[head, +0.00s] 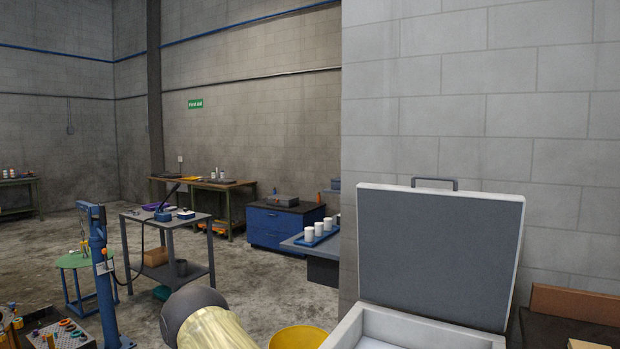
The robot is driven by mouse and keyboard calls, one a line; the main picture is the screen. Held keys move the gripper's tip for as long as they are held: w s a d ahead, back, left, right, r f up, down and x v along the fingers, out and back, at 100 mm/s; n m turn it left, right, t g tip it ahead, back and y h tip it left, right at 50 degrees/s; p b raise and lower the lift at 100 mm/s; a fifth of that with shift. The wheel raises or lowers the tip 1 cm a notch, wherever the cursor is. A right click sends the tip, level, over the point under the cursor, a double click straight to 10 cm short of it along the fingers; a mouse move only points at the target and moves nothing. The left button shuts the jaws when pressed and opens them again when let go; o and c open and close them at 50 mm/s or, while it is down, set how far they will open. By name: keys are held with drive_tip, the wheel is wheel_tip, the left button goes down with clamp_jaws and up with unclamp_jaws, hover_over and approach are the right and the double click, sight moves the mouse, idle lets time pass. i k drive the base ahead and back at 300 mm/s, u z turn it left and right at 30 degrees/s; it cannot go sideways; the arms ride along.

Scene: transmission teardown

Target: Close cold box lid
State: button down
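The cold box (345,330) stands at the lower right in the head view, a white box cut off by the bottom edge. Its lid (437,255) is raised nearly upright at the back, with a grey inner face, a pale rim and a dark handle (434,181) on top. Part of the box's pale inside shows below the lid. A rounded grey and yellowish part of my arm shows at the bottom centre, left of the box and apart from it. My gripper is not in view.
A yellow bucket (298,338) is left of the box. A block wall (470,100) rises behind the lid. A brown board (575,304) lies to the right. A grey table (140,222) and a blue cabinet (268,231) stand farther back, with open floor between.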

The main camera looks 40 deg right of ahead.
sight(451, 254)
drive_tip(key=u, duration=0.45)
drive_tip(key=k, duration=1.2)
drive_tip(key=z, duration=1.2)
drive_tip(key=i, duration=0.2)
drive_tip(key=z, duration=0.1)
